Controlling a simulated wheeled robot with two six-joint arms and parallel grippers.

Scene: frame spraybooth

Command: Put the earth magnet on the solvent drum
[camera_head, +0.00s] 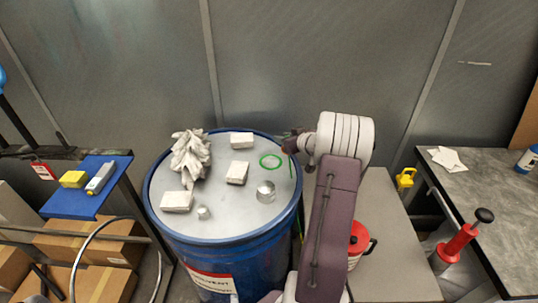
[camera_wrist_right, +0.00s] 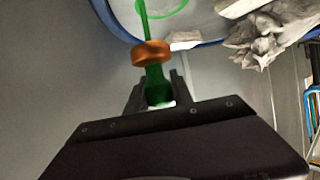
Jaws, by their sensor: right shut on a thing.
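The blue solvent drum (camera_head: 225,250) stands in the middle of the head view, with a pale grey lid (camera_head: 225,213) and a raised blue rim. My right gripper (camera_head: 289,145) is at the lid's right rear edge. It is shut on a green piece with a copper-coloured disc at its end, which I take for the earth magnet (camera_wrist_right: 152,55). A thin green line runs from behind the disc towards the lid. In the head view the magnet is mostly hidden by my gripper, and whether it touches the lid is unclear. My left gripper is not in view.
The lid carries a crumpled white rag (camera_head: 190,155), several pale blocks (camera_head: 177,201), a metal cup (camera_head: 266,192), a small metal piece (camera_head: 204,212) and a green ring (camera_head: 271,161). A red can (camera_head: 358,240) stands right of the drum. A blue shelf (camera_head: 75,203) is left.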

